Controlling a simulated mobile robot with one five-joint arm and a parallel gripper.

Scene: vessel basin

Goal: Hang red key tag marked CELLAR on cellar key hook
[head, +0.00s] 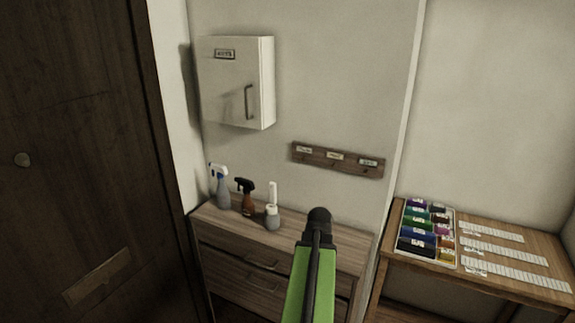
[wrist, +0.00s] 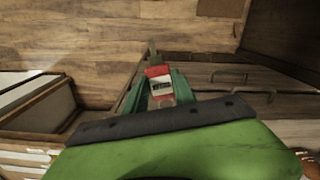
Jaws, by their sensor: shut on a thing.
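The red key tag (wrist: 158,72) is between the jaws of my gripper (wrist: 160,92) in the wrist view. It has a pale label whose writing is too small to read. A narrow greyish piece sticks out beyond its far end. My gripper is shut on the tag. In the head view my green arm points toward the wall, and the jaws and tag cannot be made out. The wooden key rack (head: 325,164) is on the wall, above and beyond the arm's end. It carries three small labels with small hooks below; I cannot read which is the cellar one.
A white wall cabinet (head: 232,82) hangs left of the rack. Below is a wooden drawer chest (head: 325,237) with two spray bottles (head: 247,197) and a white-topped bottle (head: 272,210). At right, a table (head: 517,277) holds a tray of coloured items (head: 404,257). A dark door (head: 75,130) stands left.

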